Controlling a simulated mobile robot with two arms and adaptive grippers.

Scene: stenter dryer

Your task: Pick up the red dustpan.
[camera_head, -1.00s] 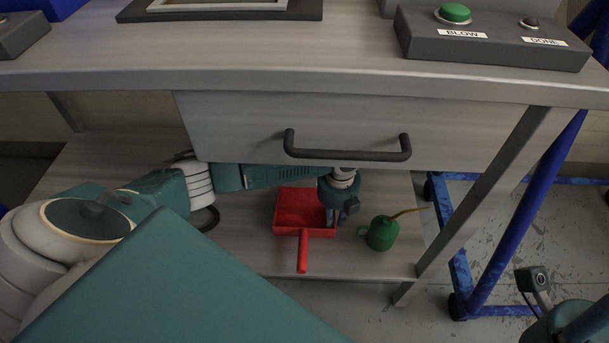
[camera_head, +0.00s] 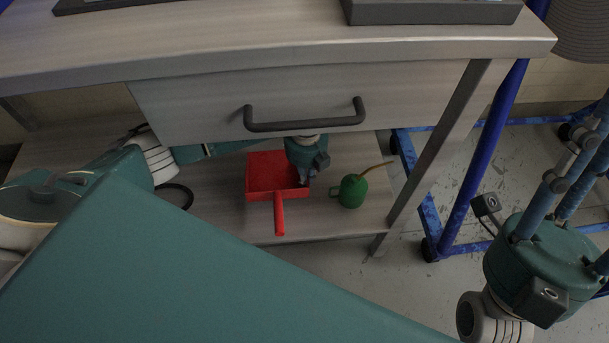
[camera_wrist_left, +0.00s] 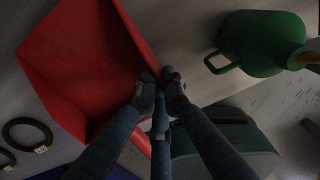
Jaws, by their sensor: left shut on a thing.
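The red dustpan (camera_head: 268,172) lies on the lower shelf under the drawer, its handle (camera_head: 279,214) toward the front edge. It also shows in the left wrist view (camera_wrist_left: 85,60). My left gripper (camera_head: 305,182) reaches down at the pan's right side. In the left wrist view its fingertips (camera_wrist_left: 160,82) are shut on the pan's side wall. I cannot tell whether the pan is clear of the shelf. My right gripper (camera_head: 585,165) is at the right edge of the head view, away from the shelf; its fingertips are not clearly shown.
A green oil can (camera_head: 352,190) stands just right of the dustpan, and in the left wrist view (camera_wrist_left: 258,45). The closed drawer with its dark handle (camera_head: 305,120) overhangs the shelf. A metal table leg (camera_head: 440,150) and a blue frame (camera_head: 485,150) stand to the right.

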